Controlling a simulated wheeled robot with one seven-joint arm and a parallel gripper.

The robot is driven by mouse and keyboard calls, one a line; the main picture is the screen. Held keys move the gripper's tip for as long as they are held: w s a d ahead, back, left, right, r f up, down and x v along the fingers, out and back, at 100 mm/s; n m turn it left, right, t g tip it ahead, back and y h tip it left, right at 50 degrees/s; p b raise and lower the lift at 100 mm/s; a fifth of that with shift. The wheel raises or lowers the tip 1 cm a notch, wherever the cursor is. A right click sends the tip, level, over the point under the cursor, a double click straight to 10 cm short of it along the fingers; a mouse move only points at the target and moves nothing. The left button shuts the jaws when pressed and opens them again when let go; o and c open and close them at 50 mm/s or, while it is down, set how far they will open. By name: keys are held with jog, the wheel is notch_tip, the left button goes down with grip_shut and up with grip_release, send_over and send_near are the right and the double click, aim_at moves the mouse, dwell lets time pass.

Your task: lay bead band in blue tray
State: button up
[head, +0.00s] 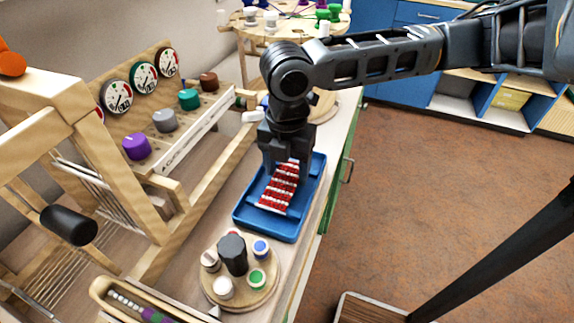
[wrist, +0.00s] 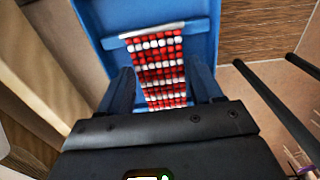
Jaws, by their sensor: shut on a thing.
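The bead band (head: 279,187) is a strip of red and white bead rows. In the head view it hangs from my gripper (head: 286,163) down over the blue tray (head: 243,221). In the wrist view the bead band (wrist: 157,68) runs from between the fingers of my gripper (wrist: 166,100) to a pale bar at its far end, with the blue tray (wrist: 200,14) behind it. My gripper is shut on the band's near end. I cannot tell whether the far end touches the tray floor.
A round wooden board (head: 240,300) with coloured knobs stands in front of the tray. A wooden loom frame (head: 110,150) and a panel with dials (head: 145,75) and knobs stand at the left. The counter's edge and open floor (head: 430,190) lie to the right.

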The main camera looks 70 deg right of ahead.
aim_at(288, 175)
jog(key=shift+f, duration=0.2)
jog(key=o, duration=1)
jog(key=shift+r, duration=0.1)
notch_tip(288, 175, up, 12)
jog(key=shift+r+p, duration=0.15)
jog(key=shift+p, duration=0.15)
jog(key=shift+s, duration=0.1)
